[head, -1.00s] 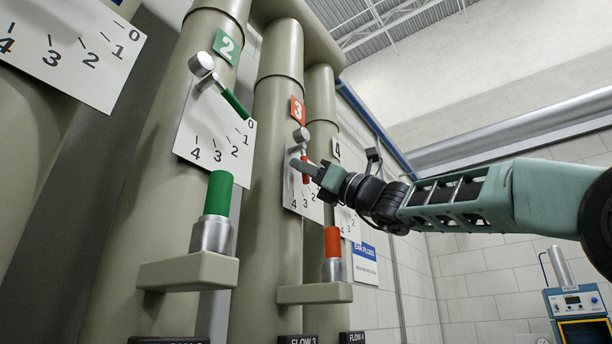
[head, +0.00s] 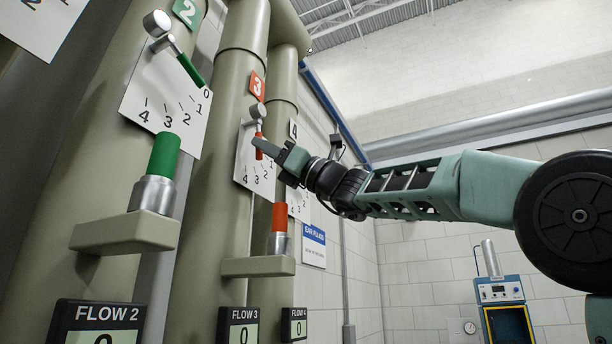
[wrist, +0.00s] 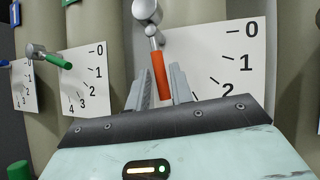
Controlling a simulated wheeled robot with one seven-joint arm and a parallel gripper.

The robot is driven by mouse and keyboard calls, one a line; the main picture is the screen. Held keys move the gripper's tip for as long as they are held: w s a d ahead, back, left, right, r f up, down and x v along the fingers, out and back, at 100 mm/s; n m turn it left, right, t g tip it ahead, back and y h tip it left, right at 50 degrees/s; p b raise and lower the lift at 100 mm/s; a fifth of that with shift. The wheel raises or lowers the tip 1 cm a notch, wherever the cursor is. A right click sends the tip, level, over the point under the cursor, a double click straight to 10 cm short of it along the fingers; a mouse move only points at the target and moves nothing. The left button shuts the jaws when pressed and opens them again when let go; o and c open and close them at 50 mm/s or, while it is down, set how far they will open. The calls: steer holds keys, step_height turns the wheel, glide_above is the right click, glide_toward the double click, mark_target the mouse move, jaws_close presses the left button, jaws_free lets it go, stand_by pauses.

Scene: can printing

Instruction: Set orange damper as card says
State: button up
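The orange damper lever (head: 259,146) hangs from a silver pivot (head: 258,111) on the pipe tagged 3, in front of a white dial marked 0 to 4 (head: 245,172). My gripper (head: 268,150) is at this lever. In the wrist view the orange handle (wrist: 159,75) stands between the two fingers of my gripper (wrist: 160,84), with a gap visible beside it; the fingers look open around it. A finger hides part of the dial in the head view, so I cannot read the lever's exact mark. The FLOW 3 display (head: 241,332) reads 0.
A green lever (head: 190,70) on pipe 2 points near 0. A green cylinder (head: 163,157) and an orange cylinder (head: 279,218) stand on brackets below the dials. A wall sign (head: 313,245) and a blue device (head: 502,292) are behind. Free room lies right of the pipes.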

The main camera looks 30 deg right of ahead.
steer(key=b+v, duration=0.5)
steer(key=v, duration=1)
steer(key=shift+b, duration=0.3)
steer(key=shift+f, duration=0.1)
